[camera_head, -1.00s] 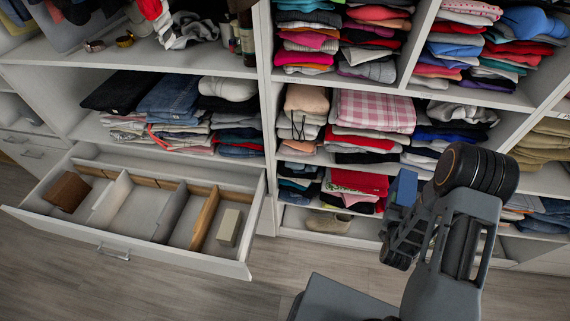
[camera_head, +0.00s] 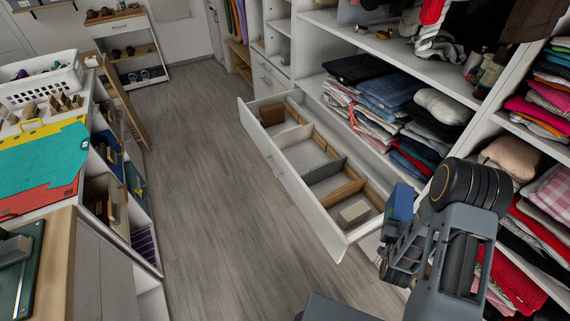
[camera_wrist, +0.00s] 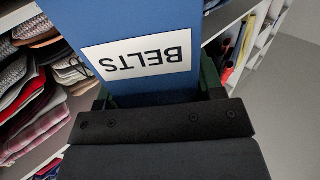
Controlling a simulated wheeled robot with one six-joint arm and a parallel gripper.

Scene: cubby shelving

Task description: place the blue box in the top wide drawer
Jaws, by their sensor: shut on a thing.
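The blue box (camera_wrist: 120,25) carries a white label reading "BELTS", upside down in the wrist view. It also shows in the head view (camera_head: 401,202), at the end of my arm. My gripper (camera_wrist: 155,95) is shut on it; my gripper (camera_head: 392,238) and arm hide part of the box in the head view. The wide drawer (camera_head: 291,180) is pulled open left of my gripper, divided into compartments. It holds a brown box (camera_head: 272,114) at its far end and a beige box (camera_head: 354,212) in its near end compartment. The blue box is apart from the drawer.
Shelves of folded clothes (camera_head: 385,90) stand above and right of the drawer. At left, a cabinet carries a white basket (camera_head: 45,92) and a teal mat (camera_head: 40,160). The wooden floor (camera_head: 205,190) between is clear. A small shoe rack (camera_head: 128,45) stands at the back.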

